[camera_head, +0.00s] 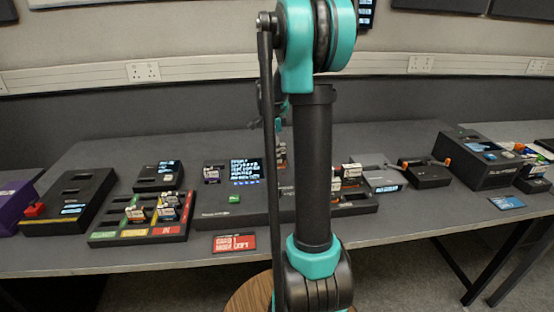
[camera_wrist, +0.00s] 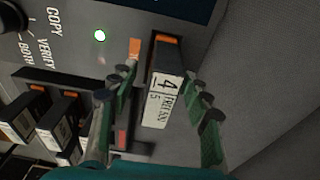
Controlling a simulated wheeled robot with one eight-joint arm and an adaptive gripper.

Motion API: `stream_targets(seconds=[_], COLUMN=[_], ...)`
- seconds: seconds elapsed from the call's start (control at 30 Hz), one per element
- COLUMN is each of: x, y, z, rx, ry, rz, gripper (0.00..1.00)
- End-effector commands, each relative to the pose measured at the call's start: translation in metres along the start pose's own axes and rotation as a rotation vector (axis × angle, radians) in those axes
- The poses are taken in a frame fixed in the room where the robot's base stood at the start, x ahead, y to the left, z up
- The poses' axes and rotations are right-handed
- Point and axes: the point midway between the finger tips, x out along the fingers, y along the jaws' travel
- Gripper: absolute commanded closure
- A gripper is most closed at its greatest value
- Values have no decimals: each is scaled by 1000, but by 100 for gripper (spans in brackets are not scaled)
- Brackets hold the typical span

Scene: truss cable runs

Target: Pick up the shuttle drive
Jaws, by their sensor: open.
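My gripper (camera_wrist: 163,77) is open in the wrist view, with one green finger on each side of a small dark drive (camera_wrist: 160,97). The drive has an orange end and a white label with "4" and "5" on it. It stands at the edge of a grey panel (camera_wrist: 110,65) marked COPY, VERIFY and BOTH. A gap shows between each finger and the drive. I cannot tell for certain that this is the shuttle drive. In the head view my arm hides most of the gripper and this drive.
Other labelled drives (camera_wrist: 55,125) stand left of the gripper. In the head view, a tray of drives (camera_head: 110,237) and a red card (camera_head: 234,243) lie on the grey table (camera_head: 60,262).

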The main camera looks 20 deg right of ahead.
Motion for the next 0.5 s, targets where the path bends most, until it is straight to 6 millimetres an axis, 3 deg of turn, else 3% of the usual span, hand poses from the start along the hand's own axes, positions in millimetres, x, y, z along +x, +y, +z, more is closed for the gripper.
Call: stream_targets(seconds=[0.13, 0.5], x=[0, 0], y=[0, 0], z=[0, 0], rx=[0, 0], ry=[0, 0], rz=[0, 0], gripper=[53, 99])
